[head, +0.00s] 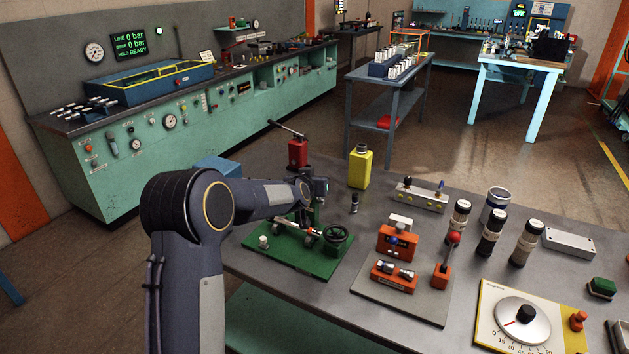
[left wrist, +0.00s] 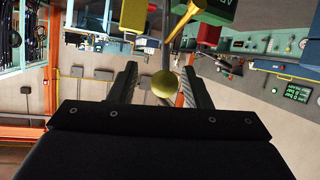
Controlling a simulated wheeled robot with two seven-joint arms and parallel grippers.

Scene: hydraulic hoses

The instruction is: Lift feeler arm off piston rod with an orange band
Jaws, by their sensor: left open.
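A green base plate (head: 281,257) with a small fixture and a dark handwheel (head: 336,235) sits at the table's left end. A pale rod (head: 298,227) lies across the fixture; a small orange patch shows near its right end, too small to tell as a band. My left gripper (head: 312,205) is above the fixture and covers part of it. In the left wrist view, my open left gripper (left wrist: 162,80) has a yellow brass-coloured knob (left wrist: 165,84) showing between its fingers, not clasped. I cannot tell whether the knob belongs to the feeler arm. My right gripper is not in view.
A red pump with a lever (head: 298,152) and a yellow can (head: 360,168) stand behind the fixture. Orange blocks (head: 397,241) on a grey plate lie to its right. Black-and-white cylinders (head: 491,234) and a dial box (head: 518,318) are farther right.

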